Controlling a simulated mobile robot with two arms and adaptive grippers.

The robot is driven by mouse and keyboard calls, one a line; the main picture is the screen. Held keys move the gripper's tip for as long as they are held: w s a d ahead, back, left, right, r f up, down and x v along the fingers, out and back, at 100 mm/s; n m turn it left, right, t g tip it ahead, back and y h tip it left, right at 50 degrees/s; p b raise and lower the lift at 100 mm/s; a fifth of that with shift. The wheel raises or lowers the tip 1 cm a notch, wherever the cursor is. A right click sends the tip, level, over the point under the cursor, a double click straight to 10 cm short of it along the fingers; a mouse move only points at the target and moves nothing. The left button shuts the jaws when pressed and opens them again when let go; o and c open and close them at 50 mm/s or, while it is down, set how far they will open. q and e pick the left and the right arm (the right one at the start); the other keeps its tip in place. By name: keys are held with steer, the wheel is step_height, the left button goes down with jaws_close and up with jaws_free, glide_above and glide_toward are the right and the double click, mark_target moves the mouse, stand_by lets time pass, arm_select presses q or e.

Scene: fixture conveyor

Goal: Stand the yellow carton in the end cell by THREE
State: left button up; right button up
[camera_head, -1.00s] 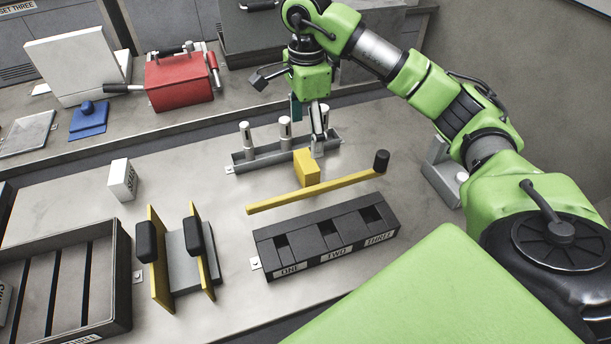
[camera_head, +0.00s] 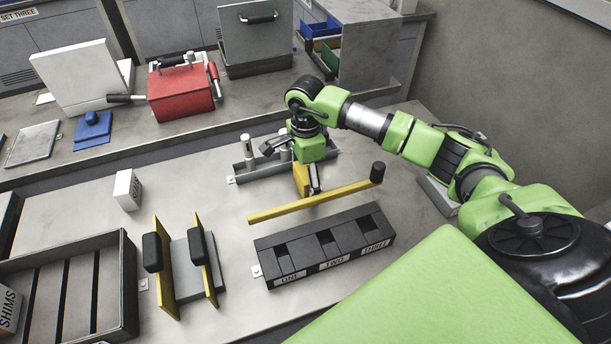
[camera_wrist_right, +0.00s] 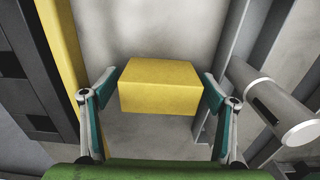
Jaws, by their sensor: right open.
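The yellow carton (camera_head: 300,180) stands on the bench between the grey rack of white cylinders and the long yellow bar. In the right wrist view the carton (camera_wrist_right: 160,86) sits between the two fingers of my right gripper (camera_wrist_right: 160,100), with small gaps at both sides. My right gripper (camera_head: 313,188) is open and low at the carton, partly hiding it in the head view. The black cell block (camera_head: 325,247) lies nearer, with cells labelled ONE, TWO and THREE. The end cell by THREE (camera_head: 375,225) is at its right end. My left gripper is not in view.
The yellow bar (camera_head: 318,202) with a black knob (camera_head: 377,172) lies between carton and block. The grey rack (camera_head: 258,168) is behind the carton. A yellow-sided fixture (camera_head: 183,265), white carton (camera_head: 127,190) and dark crate (camera_head: 125,290) are at left.

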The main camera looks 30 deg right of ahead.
mark_target(305, 171)
steer(key=shift+f, duration=0.25)
steer(key=c, duration=1.3)
steer(key=shift+r, duration=0.1)
step_height(305, 171, up, 10)
steer(key=shift+f+b, duration=0.2)
steer(key=shift+b, duration=1.05)
steer(key=shift+r, duration=0.15)
steer(key=shift+a, duration=0.1)
